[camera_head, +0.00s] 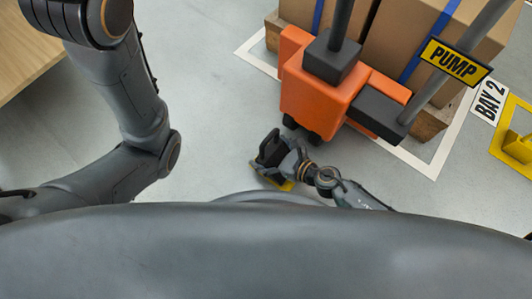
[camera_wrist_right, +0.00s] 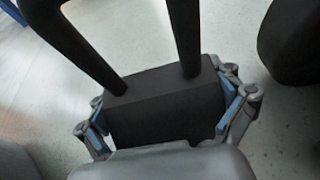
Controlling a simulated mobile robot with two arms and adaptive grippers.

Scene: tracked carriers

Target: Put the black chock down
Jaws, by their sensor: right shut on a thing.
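My right gripper (camera_wrist_right: 165,115) is shut on the black chock (camera_wrist_right: 150,100), with a blue-padded finger against each side of its block. The chock's two dark handle bars rise from the block. In the head view my right gripper (camera_head: 273,152) is low in front of the orange carrier (camera_head: 318,95), and the chock is hard to tell from the dark gripper. I cannot tell whether the chock touches the floor. A yellow patch (camera_head: 286,186) shows partly from under the gripper. My left arm is at the left, and its gripper is outside the view.
The carrier's dark wheels (camera_head: 314,137) are close to the right gripper. Boxes (camera_head: 410,35) on a pallet stand behind, with a PUMP sign (camera_head: 455,63). A BAY 2 label (camera_head: 489,100) and a yellow frame (camera_head: 500,150) are at right. Grey floor (camera_head: 215,100) is clear left of the carrier.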

